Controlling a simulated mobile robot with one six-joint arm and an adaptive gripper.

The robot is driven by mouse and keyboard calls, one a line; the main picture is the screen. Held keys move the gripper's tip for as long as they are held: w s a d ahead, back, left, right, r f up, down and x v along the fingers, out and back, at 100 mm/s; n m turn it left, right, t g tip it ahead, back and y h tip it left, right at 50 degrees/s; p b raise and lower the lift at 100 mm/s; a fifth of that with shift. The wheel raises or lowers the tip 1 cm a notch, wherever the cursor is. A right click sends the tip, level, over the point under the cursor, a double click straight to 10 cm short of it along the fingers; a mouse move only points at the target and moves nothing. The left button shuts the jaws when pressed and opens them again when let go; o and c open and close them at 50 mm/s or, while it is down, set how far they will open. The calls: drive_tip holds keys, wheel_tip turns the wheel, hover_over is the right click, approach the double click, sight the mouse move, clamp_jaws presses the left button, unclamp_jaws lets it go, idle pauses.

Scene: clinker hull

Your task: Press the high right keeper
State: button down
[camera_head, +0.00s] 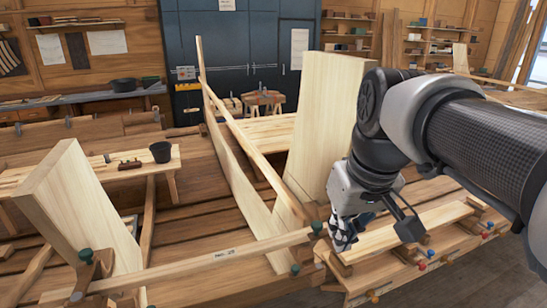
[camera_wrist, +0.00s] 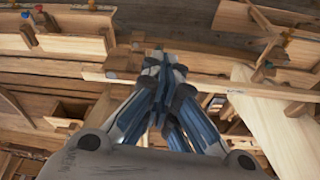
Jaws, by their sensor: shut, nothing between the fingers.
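A small dark green keeper knob (camera_head: 317,228) sits at the right end of a long horizontal wooden rail (camera_head: 222,256) in the head view. I take it to be the high right keeper. A second green knob (camera_head: 295,269) is lower, at the foot of the middle plank, and also shows in the wrist view (camera_wrist: 268,64). Another green knob (camera_head: 85,255) is on the left. My gripper (camera_head: 343,240) is shut and empty, pointing down just right of the upper right knob; I cannot tell whether they touch. In the wrist view the fingers (camera_wrist: 165,62) reach toward the rail (camera_wrist: 225,88), and the upper right knob is not clearly visible.
A tall pale board (camera_head: 325,125) stands behind my gripper, and a slanted board (camera_head: 80,205) stands at left. A bench (camera_head: 405,240) with a loose plank and several coloured knobs lies at right.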

sight(325, 231)
drive_tip(key=w+f, duration=0.3)
drive_tip(key=w+a+f, duration=0.1)
drive_tip(key=w, duration=0.1)
drive_tip(key=shift+w+f+p, duration=0.1)
drive_tip(key=shift+f+p, duration=0.25)
drive_tip(key=shift+w+a, duration=0.1)
